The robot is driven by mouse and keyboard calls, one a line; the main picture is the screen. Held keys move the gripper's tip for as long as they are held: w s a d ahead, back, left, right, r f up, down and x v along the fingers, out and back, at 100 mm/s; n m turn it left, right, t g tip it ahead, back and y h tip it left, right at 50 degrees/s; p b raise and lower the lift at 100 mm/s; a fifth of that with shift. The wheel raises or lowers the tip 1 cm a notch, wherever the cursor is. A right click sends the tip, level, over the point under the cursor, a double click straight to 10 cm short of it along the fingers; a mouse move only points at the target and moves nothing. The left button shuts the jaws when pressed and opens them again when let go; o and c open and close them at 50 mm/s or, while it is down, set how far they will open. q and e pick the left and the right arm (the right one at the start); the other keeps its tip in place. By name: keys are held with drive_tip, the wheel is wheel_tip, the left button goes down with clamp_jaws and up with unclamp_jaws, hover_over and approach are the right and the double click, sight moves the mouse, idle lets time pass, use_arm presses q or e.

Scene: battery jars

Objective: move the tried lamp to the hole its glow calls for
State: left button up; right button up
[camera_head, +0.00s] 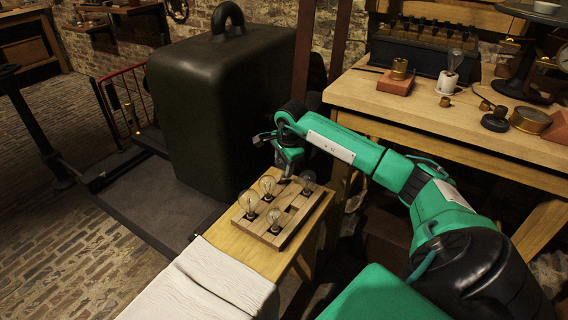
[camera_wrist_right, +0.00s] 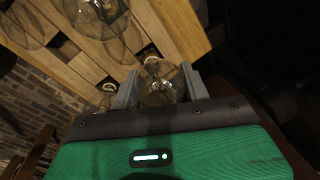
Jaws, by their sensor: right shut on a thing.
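A wooden lamp block (camera_head: 292,222) with dark holes sits on a narrow wooden bench. Clear glass lamps stand in it: one at the left (camera_head: 249,201), one at the back (camera_head: 267,185), one at the front (camera_head: 275,217). Another lamp (camera_head: 308,181) shows at the far right corner, close to my right gripper (camera_head: 289,169). In the right wrist view my right gripper (camera_wrist_right: 160,90) is shut on a glass lamp (camera_wrist_right: 163,86), at the block's edge. I cannot tell whether its base is seated or lifted. No clear glow shows. My left gripper is not in view.
A large dark case (camera_head: 222,115) stands behind the bench. A workbench (camera_head: 450,115) at the right holds a lamp in a white holder (camera_head: 449,78), a brass piece on a red block (camera_head: 397,78) and small parts. A white cloth (camera_head: 205,285) covers the bench's near end.

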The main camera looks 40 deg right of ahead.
drive_tip(key=shift+f, duration=0.65)
idle(0.3)
drive_tip(key=o, duration=1.2)
drive_tip(key=shift+c, duration=0.2)
